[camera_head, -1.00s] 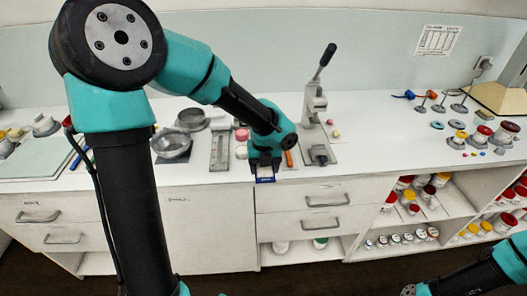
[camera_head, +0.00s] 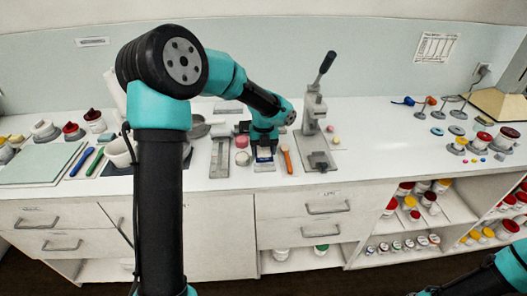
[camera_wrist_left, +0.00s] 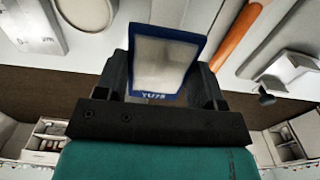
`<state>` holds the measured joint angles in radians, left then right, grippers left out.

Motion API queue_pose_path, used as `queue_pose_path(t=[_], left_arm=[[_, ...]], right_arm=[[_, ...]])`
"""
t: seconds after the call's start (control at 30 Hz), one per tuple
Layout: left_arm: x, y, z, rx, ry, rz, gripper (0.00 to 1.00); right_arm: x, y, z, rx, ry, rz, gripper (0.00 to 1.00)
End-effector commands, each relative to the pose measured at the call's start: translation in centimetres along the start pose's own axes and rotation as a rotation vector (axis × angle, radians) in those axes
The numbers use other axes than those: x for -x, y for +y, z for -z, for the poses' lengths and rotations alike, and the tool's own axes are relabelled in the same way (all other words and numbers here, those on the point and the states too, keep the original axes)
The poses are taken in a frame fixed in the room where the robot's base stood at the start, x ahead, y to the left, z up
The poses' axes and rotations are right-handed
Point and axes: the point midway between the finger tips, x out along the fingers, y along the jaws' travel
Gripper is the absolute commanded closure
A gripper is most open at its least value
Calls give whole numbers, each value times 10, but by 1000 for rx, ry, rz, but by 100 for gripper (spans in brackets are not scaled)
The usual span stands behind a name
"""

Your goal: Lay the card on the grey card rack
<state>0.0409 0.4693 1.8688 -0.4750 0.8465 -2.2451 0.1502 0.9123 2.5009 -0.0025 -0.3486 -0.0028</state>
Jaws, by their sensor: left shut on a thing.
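The card (camera_wrist_left: 166,65) has a blue border, a pale grey face and white lettering along its near edge. My left gripper (camera_wrist_left: 160,85) is shut on it, with a dark finger on each side. In the head view, the card's blue edge (camera_head: 264,158) shows below my left gripper (camera_head: 264,150), over the front of the counter. A long grey slotted piece (camera_head: 219,160), which looks like the card rack, lies on the counter just left of the gripper. It also shows at the upper left of the left wrist view (camera_wrist_left: 36,25). I cannot tell whether the card touches anything.
A pink-topped pot (camera_head: 242,142) and a white pot (camera_head: 242,158) stand between rack and gripper. An orange-handled tool (camera_head: 287,158) lies close right of the gripper, with a lever press (camera_head: 315,115) beyond. My right arm (camera_head: 475,279) shows at the lower right.

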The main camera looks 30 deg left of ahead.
Motion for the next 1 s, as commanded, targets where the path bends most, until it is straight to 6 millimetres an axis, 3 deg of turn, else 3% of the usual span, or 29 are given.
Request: queue_pose_path(t=[0.13,0.47,0.67,0.8,1.0], left_arm=[[-1,-1,-12,0,0,-1,60],[-1,-1,-13,0,0,0,60],[-4,-2,-30,2,0,0,60],[-23,-2,-29,0,3,-2,60],[-34,-2,-29,0,0,0,60]], right_arm=[[0,0,0,0,0,0,57],[0,0,0,0,0,0,57],[0,0,0,0,0,0,57],[0,0,0,0,0,0,57],[0,0,0,0,0,0,57]])
